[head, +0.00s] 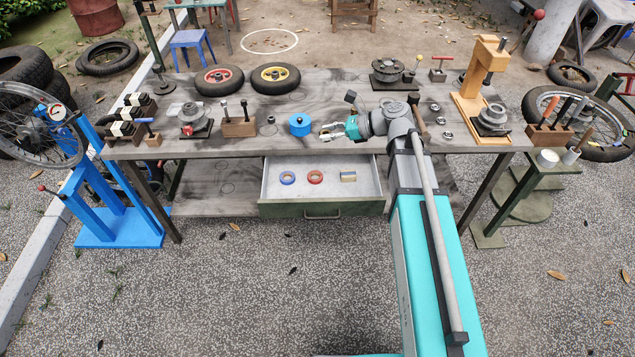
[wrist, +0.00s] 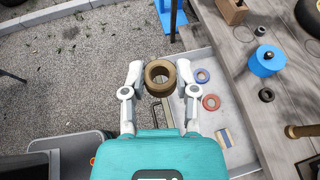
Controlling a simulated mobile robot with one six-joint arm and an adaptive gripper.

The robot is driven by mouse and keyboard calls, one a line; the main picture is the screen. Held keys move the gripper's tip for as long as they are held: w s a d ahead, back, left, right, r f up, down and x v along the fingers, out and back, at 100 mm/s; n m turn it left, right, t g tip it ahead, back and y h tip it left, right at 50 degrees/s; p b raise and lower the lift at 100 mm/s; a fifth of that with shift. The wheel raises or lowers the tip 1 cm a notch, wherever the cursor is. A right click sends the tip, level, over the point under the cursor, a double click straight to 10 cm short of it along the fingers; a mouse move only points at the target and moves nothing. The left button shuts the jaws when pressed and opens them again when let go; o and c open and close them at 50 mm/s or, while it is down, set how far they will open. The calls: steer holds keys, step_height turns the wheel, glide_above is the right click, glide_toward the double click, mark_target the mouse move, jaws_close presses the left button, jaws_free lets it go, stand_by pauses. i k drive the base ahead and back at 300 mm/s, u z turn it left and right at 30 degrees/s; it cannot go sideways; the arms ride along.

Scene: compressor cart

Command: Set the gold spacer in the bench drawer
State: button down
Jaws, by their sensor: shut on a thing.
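The gold spacer (wrist: 160,91), a thick brownish-gold ring, is between the fingertips of my gripper (wrist: 160,78) in the wrist view. My gripper is shut on it, one finger at each side. In the head view my gripper (head: 330,131) shows near the bench's front edge, and I cannot make out the spacer there. The bench drawer (head: 323,199) is pulled open below the bench top. In the wrist view, the spacer appears over the front part of the drawer (wrist: 240,152), held above it.
In the drawer lie a blue ring (head: 287,178), a red ring (head: 315,177) and a small yellow-and-blue block (head: 348,176). A blue cylinder (head: 300,124) stands on the bench (head: 375,146) just left of my gripper.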

mark_target(287, 196)
steer(key=u, duration=0.7)
